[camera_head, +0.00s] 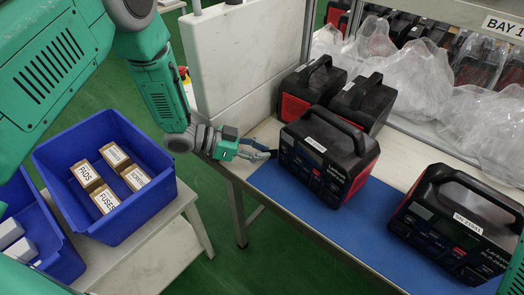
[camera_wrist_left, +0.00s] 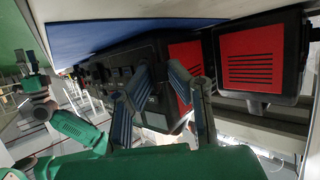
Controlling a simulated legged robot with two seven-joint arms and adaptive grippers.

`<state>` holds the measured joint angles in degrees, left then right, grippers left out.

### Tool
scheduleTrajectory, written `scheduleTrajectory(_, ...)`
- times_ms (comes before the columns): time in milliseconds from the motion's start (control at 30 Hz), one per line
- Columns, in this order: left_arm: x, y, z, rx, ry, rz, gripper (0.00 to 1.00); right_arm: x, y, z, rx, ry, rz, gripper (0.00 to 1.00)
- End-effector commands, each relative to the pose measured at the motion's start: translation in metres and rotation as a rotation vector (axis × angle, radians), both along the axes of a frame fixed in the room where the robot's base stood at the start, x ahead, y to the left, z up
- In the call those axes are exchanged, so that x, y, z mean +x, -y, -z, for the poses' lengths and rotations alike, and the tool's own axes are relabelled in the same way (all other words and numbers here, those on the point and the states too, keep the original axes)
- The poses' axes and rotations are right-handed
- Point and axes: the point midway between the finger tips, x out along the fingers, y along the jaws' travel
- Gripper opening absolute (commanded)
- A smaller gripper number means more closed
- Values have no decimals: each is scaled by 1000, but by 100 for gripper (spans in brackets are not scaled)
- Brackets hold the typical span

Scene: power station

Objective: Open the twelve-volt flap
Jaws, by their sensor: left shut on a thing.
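The power station (camera_head: 330,150) is a black and red box with a top handle, standing on the blue mat by its left edge. Its dark front panel has sockets and small labels. My left gripper (camera_head: 271,154) reaches in from the left, its fingertips at the left end of this front panel. In the left wrist view the fingers (camera_wrist_left: 158,76) stand either side of a small part at the panel, and the station body (camera_wrist_left: 145,55) shows behind them. The gripper is shut on this part, apparently the twelve-volt flap, which the fingers mostly hide.
A second power station (camera_head: 455,222) stands at the right of the blue mat (camera_head: 300,213). More stations (camera_head: 310,82) stand close behind. Clear plastic wrap (camera_head: 405,75) lies at the back. A blue bin (camera_head: 47,165) with small labelled boxes stands on a side table at left.

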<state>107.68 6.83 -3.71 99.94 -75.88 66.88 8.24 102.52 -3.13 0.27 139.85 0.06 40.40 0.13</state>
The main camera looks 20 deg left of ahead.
Motion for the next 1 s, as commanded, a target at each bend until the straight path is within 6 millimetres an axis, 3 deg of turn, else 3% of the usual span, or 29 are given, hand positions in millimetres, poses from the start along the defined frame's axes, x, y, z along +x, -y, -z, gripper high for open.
scheduleTrajectory(67,2,0,-2,-2,5,-3,0,0,0,0,0,0,0,40)
scheduleTrajectory(100,2,0,-2,-2,5,-3,19,0,0,0,0,0,0,40)
scheduleTrajectory(133,2,0,-2,-2,5,-3,30,0,0,0,0,0,0,40)
scheduleTrajectory(167,2,0,-2,-2,5,-3,31,0,0,0,0,0,0,40)
scheduleTrajectory(533,-1,-5,-3,-1,2,-3,31,-2,0,-1,0,2,0,40)
scheduleTrajectory(1000,-25,-61,-28,-1,3,-4,31,-2,0,-1,0,3,0,40)
